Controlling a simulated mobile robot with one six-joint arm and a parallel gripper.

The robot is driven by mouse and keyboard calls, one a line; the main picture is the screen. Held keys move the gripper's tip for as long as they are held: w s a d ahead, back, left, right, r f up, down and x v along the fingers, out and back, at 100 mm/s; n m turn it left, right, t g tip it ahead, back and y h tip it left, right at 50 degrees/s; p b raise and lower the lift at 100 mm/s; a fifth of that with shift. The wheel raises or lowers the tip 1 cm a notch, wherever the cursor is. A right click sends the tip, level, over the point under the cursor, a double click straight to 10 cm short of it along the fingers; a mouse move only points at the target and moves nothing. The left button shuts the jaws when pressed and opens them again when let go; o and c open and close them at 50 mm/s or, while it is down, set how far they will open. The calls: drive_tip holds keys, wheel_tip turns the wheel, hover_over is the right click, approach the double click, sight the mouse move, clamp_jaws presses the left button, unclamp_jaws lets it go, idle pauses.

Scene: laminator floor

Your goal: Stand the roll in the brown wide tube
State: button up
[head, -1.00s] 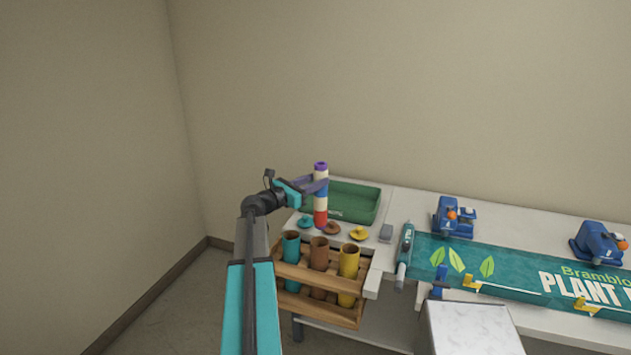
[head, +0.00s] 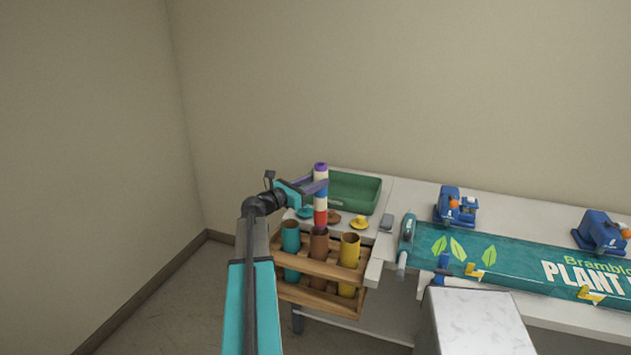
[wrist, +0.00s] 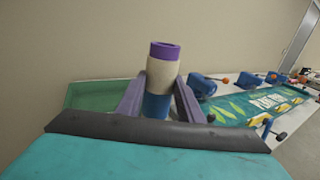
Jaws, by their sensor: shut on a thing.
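The roll (head: 321,215) is long and upright, with purple, white, blue and red bands. My gripper (head: 317,187) is shut on its upper part. In the head view its red lower end lines up with the mouth of the brown wide tube (head: 319,249); I cannot tell whether it is just above the rim or slightly inside. The brown tube stands in the middle of a wooden rack, between a teal tube (head: 291,238) and a yellow tube (head: 349,251). In the wrist view the roll (wrist: 163,67) rises between the two purple fingers (wrist: 160,97); its lower end is hidden.
The wooden rack (head: 300,292) hangs at the table's front edge. A green tray (head: 357,207) lies behind the roll. Teal, brown and yellow lids (head: 359,223) lie behind the tubes. A teal banner (head: 515,265) and blue devices (head: 456,207) are to the right.

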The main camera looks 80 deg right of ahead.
wheel_tip(320, 180, down, 20)
drive_tip(key=b, duration=1.1)
drive_tip(key=shift+r, duration=0.15)
idle(1.8)
drive_tip(key=o, duration=1.9)
drive_tip(key=shift+o, duration=0.2)
